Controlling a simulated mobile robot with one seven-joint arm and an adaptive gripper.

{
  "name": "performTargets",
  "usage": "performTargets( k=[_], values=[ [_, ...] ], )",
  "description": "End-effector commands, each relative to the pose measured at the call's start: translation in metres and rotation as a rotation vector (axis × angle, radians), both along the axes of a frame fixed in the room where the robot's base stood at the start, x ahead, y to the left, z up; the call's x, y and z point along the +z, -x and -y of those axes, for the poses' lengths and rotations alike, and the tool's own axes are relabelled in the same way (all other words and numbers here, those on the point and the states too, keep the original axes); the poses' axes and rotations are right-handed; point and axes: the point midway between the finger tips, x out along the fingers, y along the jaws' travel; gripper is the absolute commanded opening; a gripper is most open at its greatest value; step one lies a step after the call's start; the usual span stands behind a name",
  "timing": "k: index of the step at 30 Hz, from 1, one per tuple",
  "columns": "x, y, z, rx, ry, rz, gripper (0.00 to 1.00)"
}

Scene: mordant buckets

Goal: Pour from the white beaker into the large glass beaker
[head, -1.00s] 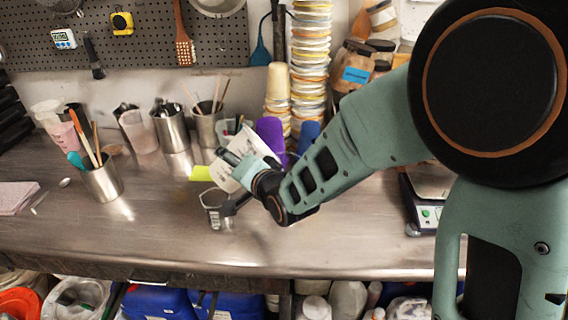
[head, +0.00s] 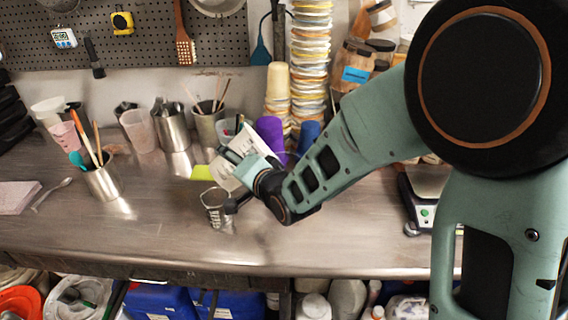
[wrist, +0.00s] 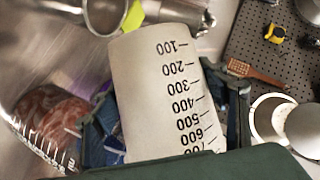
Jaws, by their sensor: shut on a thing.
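The white beaker (wrist: 160,90), with black graduations, fills the middle of the wrist view between the two fingers of my gripper (wrist: 170,112). In the head view the white beaker (head: 226,173) is tilted to the left above the counter, partly hidden by my gripper (head: 245,152). My gripper is shut on it. The large glass beaker (head: 214,203) stands upright on the counter, just below and left of the white beaker. The white beaker's contents are hidden.
A metal cup with brushes (head: 103,180) stands at the left. Metal and plastic cups (head: 172,128) stand behind. Purple (head: 270,135) and blue (head: 308,135) cups are close behind my gripper. A scale (head: 425,190) is at the right. The front counter is clear.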

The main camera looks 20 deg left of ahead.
Motion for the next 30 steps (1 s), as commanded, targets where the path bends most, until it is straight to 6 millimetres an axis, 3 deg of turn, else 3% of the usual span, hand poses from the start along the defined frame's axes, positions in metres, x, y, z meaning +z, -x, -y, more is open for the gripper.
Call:
performTargets(
  k=[30],
  values=[
    [0.0063, -0.0006, -0.0002, 0.001, -0.037, -0.025, 0.22]
  ],
)
